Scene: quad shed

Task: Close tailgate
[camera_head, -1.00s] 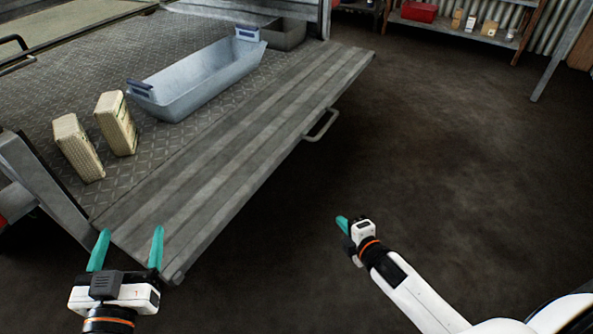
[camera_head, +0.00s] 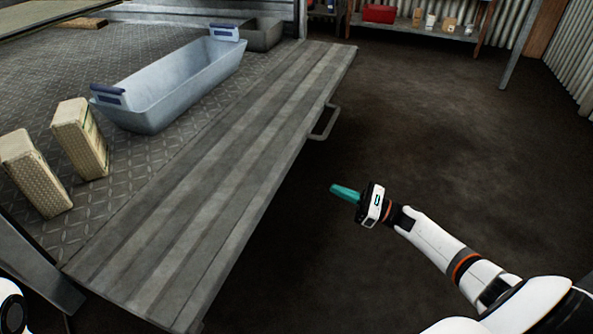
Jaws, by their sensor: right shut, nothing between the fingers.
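The tailgate (camera_head: 215,185) is a long grey ribbed metal panel. It lies folded down, roughly level with the trailer bed (camera_head: 130,185). A metal loop handle (camera_head: 326,123) sticks out from its outer edge, towards the far end. My right gripper (camera_head: 345,192) has teal fingers, shut and empty. It is over the dark floor, to the right of the tailgate and nearer to me than the handle, apart from both. The fingers point left towards the tailgate edge. My left gripper is out of view; only a white part of my left arm shows at the bottom left corner.
On the bed stand a blue-grey tub (camera_head: 185,85), a grey bin (camera_head: 262,36) behind it, and two pale boxes (camera_head: 80,140) (camera_head: 35,175). A shelf (camera_head: 425,30) with small items stands at the back right. The floor (camera_head: 430,130) right of the tailgate is clear.

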